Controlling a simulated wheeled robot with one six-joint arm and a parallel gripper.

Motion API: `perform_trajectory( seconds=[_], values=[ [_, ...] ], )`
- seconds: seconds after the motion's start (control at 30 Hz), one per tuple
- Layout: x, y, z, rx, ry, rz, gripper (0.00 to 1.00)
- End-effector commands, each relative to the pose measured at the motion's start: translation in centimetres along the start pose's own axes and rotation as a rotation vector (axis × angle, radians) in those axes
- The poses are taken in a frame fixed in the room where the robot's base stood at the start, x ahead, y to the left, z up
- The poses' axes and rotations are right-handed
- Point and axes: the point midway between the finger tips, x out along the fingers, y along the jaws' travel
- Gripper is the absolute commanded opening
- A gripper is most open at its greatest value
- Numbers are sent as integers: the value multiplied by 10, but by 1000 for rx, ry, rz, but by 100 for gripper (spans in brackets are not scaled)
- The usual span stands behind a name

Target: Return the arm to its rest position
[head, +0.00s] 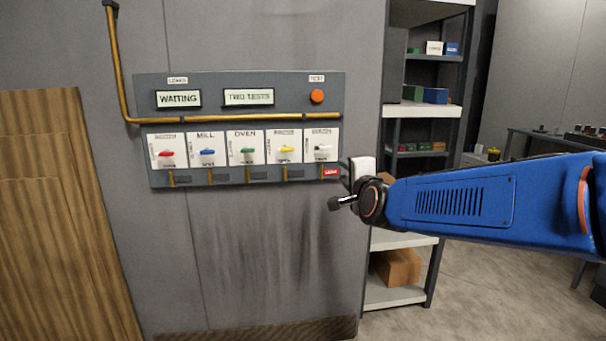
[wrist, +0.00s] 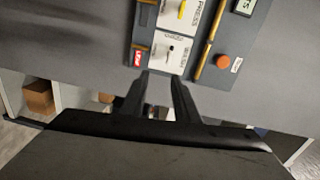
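My blue arm (head: 455,200) reaches in from the right in the head view. My gripper (head: 339,188) is at the lower right corner of the grey wall panel (head: 210,83), just right of the white switch. In the wrist view its two dark fingers (wrist: 161,76) stand apart with nothing between them, pointing toward the panel. I cannot tell how far the fingertips are from the panel.
The panel carries a row of coloured switches, a red tag (head: 331,171), an orange button (head: 317,96) and displays reading "WAITING" and "TWO TESTS". A shelf unit (head: 423,110) with boxes stands behind my arm. A wooden panel (head: 50,210) is at left. Floor shows at right.

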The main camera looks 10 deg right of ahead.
Motion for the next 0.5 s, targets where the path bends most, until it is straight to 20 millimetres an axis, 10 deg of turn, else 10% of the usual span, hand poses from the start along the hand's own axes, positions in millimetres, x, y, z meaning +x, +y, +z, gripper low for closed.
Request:
perform_trajectory(
  seconds=[0.5],
  values=[
    [-187,153,-4,-864,-414,526,28]
  ],
)
